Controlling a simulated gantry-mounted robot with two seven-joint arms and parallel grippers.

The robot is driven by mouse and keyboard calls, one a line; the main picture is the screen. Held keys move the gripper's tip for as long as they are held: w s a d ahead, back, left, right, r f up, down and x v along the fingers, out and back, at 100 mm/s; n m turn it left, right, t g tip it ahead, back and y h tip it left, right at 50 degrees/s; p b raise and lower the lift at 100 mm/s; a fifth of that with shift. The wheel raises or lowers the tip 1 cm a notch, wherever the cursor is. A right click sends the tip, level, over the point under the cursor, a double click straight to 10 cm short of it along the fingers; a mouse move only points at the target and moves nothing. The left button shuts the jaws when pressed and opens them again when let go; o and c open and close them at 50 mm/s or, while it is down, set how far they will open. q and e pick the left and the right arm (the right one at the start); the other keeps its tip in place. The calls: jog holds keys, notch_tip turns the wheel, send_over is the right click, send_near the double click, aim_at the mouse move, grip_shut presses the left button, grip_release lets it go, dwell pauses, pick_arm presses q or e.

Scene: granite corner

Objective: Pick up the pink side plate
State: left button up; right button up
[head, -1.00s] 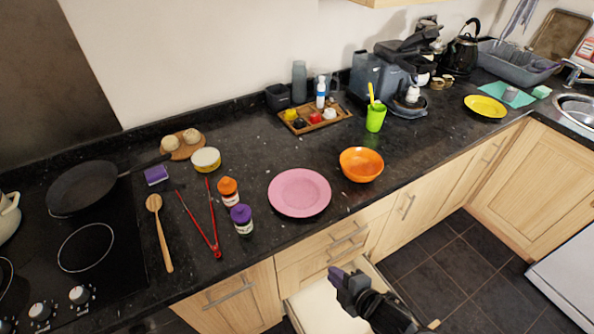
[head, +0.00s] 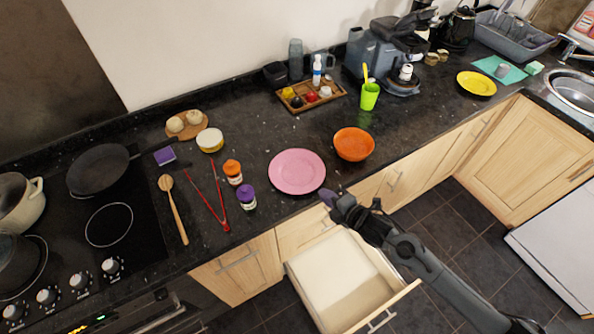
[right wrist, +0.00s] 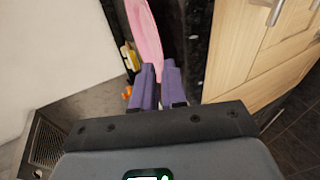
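The pink side plate (head: 297,171) lies flat near the front edge of the dark counter. My right gripper (head: 332,200) is just off the plate's lower right rim, at the counter's front edge. In the right wrist view its two purple fingers (right wrist: 160,75) stand a little apart, with a narrow gap between them. The pink plate (right wrist: 146,40) shows edge-on there, its near rim close to the fingertips. I cannot tell whether the fingers touch the rim. My left gripper is not in view.
An orange bowl (head: 354,144) stands right of the plate. A purple-capped jar (head: 246,198), an orange-capped jar (head: 232,172) and red tongs (head: 209,198) are to its left. A drawer (head: 350,284) is pulled open below the counter. Behind the plate the counter is clear up to a wooden tray (head: 318,99).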

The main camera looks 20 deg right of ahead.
aim_at(314, 188)
jog(key=shift+p+x, duration=0.7)
jog(key=shift+x, duration=1.5)
jog(key=shift+w+f, duration=0.25)
jog(key=shift+w, duration=0.2)
jog(key=shift+c, duration=1)
grip_shut()
jog(key=shift+r, duration=0.1)
